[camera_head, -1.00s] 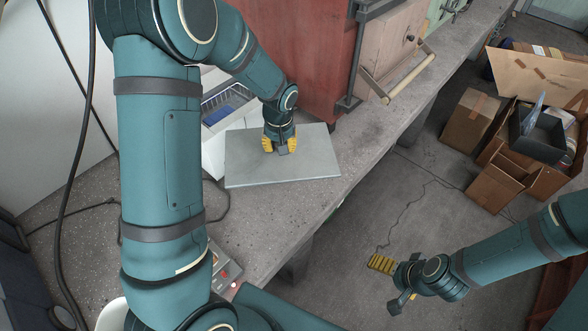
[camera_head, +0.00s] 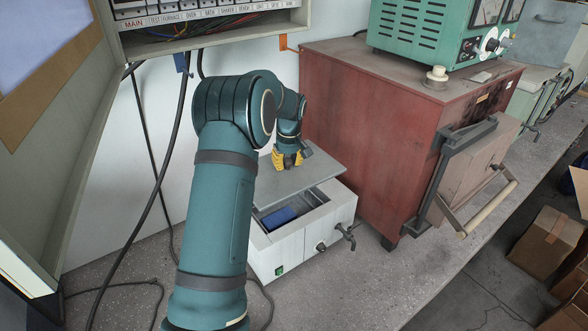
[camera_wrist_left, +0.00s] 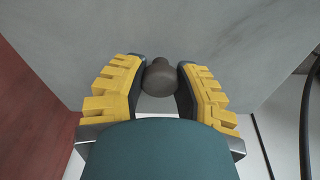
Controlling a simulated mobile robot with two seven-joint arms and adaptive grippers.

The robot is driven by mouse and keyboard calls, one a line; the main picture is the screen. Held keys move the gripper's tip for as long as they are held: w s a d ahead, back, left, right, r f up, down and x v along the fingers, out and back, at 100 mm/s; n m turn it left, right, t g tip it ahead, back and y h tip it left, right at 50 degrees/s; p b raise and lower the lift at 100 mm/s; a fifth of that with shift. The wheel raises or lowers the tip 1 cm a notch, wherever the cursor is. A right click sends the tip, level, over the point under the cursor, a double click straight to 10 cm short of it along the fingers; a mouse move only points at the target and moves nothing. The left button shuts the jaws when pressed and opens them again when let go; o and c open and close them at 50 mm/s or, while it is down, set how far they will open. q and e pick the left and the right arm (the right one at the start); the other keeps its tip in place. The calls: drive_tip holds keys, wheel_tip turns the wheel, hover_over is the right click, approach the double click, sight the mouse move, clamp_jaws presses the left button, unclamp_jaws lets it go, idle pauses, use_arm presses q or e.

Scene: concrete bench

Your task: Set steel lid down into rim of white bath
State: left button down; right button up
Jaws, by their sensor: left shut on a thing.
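The steel lid (camera_head: 264,184) is a flat grey plate with a knob; it fills much of the left wrist view (camera_wrist_left: 165,28). My left gripper (camera_head: 289,162) is shut on the lid's dark round knob (camera_wrist_left: 160,77), between yellow ridged fingers. The white bath (camera_head: 312,242) stands on the bench below the lid, with a tap at its front right. The lid hangs over the back of the bath, and the bath's front opening shows, with a blue thing (camera_head: 280,217) inside. The lid hides the back rim. My right gripper is not in view.
A red furnace cabinet (camera_head: 365,130) with a barred door stands close to the right of the bath. An open electrical panel (camera_head: 200,20) is on the wall behind. Black cables hang at the left. The bench (camera_head: 370,280) is bare in front of the bath.

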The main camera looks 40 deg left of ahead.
use_arm(q)
drive_tip(key=shift+w+a+r, duration=0.15)
drive_tip(key=shift+w+a, duration=0.3)
drive_tip(key=shift+a, duration=0.15)
drive_tip(key=shift+s+f+b, duration=0.1)
drive_tip(key=shift+f+b, duration=0.45)
drive_tip(key=shift+f, duration=0.1)
wheel_tip(320, 180, down, 10)
drive_tip(key=b, duration=0.6)
drive_tip(key=shift+b, duration=0.4)
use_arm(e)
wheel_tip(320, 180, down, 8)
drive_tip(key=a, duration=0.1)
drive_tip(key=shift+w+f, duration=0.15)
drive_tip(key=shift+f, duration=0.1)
use_arm(q)
drive_tip(key=shift+f, duration=0.2)
drive_tip(key=shift+f+b, duration=0.6)
drive_tip(key=shift+f, duration=0.5)
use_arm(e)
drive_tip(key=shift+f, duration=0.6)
use_arm(q)
drive_tip(key=shift+f, duration=0.3)
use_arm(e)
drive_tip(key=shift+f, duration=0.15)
